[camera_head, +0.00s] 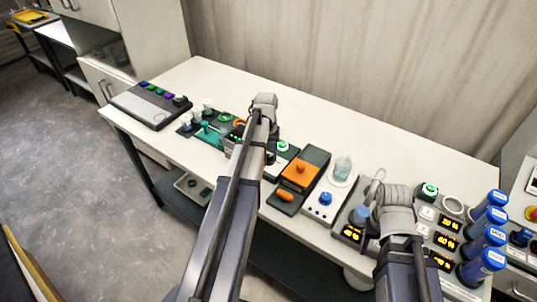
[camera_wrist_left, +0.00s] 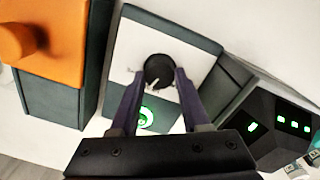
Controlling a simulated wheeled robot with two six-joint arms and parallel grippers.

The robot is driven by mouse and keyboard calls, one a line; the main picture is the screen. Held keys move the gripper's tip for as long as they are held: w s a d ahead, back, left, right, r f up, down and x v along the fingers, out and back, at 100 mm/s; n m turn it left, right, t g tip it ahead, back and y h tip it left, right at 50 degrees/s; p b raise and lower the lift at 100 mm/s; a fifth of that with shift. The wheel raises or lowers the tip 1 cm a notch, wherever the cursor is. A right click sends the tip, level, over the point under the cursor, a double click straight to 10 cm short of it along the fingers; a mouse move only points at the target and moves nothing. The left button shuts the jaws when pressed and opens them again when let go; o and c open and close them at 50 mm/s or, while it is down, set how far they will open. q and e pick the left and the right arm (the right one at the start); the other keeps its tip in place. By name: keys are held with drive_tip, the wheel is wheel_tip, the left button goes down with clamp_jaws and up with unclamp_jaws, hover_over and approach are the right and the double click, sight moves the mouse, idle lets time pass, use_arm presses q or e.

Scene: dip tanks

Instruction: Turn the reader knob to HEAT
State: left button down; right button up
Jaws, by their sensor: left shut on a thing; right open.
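In the left wrist view, the reader knob (camera_wrist_left: 158,69) is a round black knob with a white pointer mark, on the white face of a dark-edged reader (camera_wrist_left: 190,32). The pointer points towards the bottom of the picture; no HEAT label is readable. My left gripper (camera_wrist_left: 160,78) is shut on the knob, one finger on each side. A green-lit ring button (camera_wrist_left: 146,117) shows between the fingers. In the head view my left arm hides the knob and most of the reader. My right gripper (camera_head: 366,213) is open over the right part of the bench, its fingers partly hidden.
An orange-topped dark block (camera_head: 300,170) and a white unit with a blue knob (camera_head: 325,199) stand to the right of the reader. Several blue-capped bottles (camera_head: 487,237) line the right end. A grey keypad box (camera_head: 150,105) sits far left. The back of the bench is clear.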

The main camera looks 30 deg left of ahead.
sight(267, 156)
use_arm(q)
drive_tip(key=shift+n, duration=1.9)
drive_tip(key=shift+c, duration=1.9)
unclamp_jaws()
drive_tip(key=shift+r, duration=0.1)
use_arm(e)
drive_tip(key=shift+r, duration=0.1)
use_arm(q)
wheel_tip(267, 156, up, 8)
drive_tip(key=p, duration=0.8)
drive_tip(key=shift+s+a, duration=0.15)
use_arm(e)
wheel_tip(267, 156, up, 8)
drive_tip(key=shift+f, duration=0.2)
use_arm(q)
drive_tip(key=shift+f, duration=0.2)
